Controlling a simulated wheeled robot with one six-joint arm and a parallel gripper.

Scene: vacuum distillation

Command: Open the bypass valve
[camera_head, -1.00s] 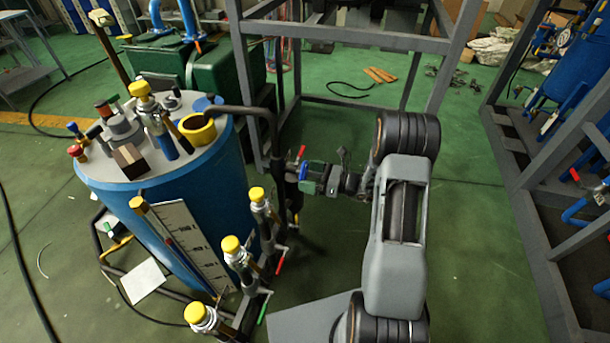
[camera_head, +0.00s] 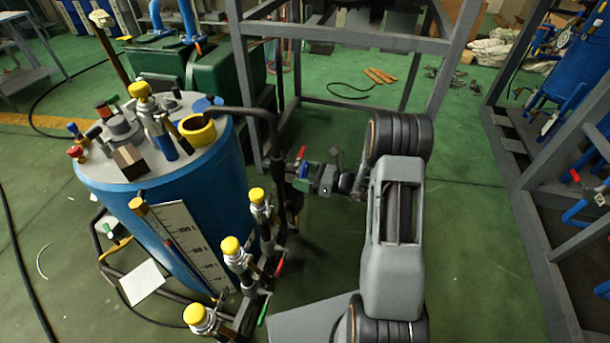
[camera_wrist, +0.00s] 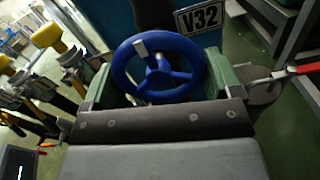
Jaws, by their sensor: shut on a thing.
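A blue three-spoked handwheel (camera_wrist: 160,70) with a pale mark on its rim fills the middle of the wrist view. A plate reading V32 (camera_wrist: 202,18) is just behind it at the upper right. My gripper (camera_wrist: 157,78) has a green finger on each side of the wheel and is shut on it. In the head view my gripper (camera_head: 312,180) is at the dark upright pipe (camera_head: 279,165) right of the blue tank, where only a little blue of the wheel shows. I cannot tell the valve's opening from these views.
Yellow-capped valves (camera_head: 231,246) stand in front of the blue tank (camera_head: 200,190). A grey frame (camera_head: 345,36) stands behind, with open green floor to the right of my arm.

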